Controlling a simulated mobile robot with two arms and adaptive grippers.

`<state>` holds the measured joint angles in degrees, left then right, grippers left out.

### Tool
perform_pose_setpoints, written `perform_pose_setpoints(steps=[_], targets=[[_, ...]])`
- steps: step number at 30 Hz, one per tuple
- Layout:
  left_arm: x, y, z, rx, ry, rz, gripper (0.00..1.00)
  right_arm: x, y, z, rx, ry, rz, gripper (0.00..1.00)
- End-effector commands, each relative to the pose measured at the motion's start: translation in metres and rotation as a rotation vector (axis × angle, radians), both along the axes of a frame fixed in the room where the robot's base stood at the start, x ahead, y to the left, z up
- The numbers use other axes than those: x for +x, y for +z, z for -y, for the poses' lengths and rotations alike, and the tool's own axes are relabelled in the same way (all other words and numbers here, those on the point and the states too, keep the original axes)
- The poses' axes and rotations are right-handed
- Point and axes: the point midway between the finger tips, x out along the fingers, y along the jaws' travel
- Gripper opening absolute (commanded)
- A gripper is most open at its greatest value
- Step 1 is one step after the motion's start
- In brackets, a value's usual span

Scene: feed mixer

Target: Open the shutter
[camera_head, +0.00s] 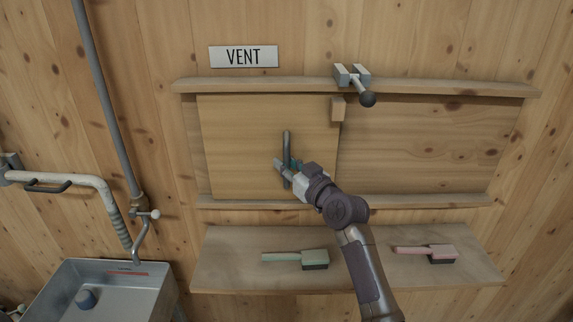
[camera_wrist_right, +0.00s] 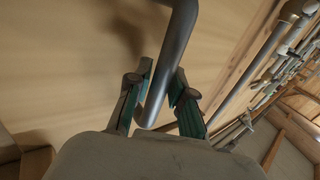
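The shutter (camera_head: 237,150) is a pale wooden panel between two horizontal rails, under the VENT sign. It covers the left part of the rail span. A grey bar handle (camera_head: 287,140) stands upright on it; it also shows in the right wrist view (camera_wrist_right: 174,50). My right gripper (camera_head: 285,167) is at the lower part of the handle. In the wrist view its two fingers (camera_wrist_right: 163,88) stand apart on either side of the bar, with a narrow gap visible, so it looks open around it. My left gripper is not in view.
A metal latch with a dark ball knob (camera_head: 367,99) sits on the upper rail (camera_head: 440,88), above a small wooden block (camera_head: 338,108) at the shutter's right edge. A shelf (camera_head: 225,270) below holds a green brush (camera_head: 300,258) and a pink brush (camera_head: 430,252). A metal sink (camera_head: 120,290) stands lower left.

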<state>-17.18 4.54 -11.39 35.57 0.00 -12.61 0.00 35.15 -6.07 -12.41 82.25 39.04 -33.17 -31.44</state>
Motion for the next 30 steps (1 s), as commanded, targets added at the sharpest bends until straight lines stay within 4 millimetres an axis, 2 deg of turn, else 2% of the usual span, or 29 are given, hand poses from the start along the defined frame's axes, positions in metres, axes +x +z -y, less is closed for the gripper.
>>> perform_pose_setpoints(steps=[1,3,14,19,23,26,30], targets=[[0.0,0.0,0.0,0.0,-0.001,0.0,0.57,0.0,0.0,0.0,0.0,0.0,0.0,0.08],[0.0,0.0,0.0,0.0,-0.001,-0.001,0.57,0.0,0.0,0.0,0.0,0.0,0.0,0.0],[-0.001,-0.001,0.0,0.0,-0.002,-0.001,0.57,0.0,-0.001,0.001,-0.001,0.0,-0.001,0.0],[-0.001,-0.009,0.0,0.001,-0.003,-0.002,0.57,0.0,-0.003,0.015,-0.004,-0.003,0.0,0.0],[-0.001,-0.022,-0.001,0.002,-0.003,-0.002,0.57,0.001,-0.006,0.04,-0.007,-0.006,0.002,0.0],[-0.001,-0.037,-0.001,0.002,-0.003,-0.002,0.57,0.001,-0.008,0.068,-0.009,-0.008,0.003,0.0],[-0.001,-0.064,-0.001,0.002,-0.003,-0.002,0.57,0.001,-0.01,0.116,-0.011,-0.01,0.004,0.0]])
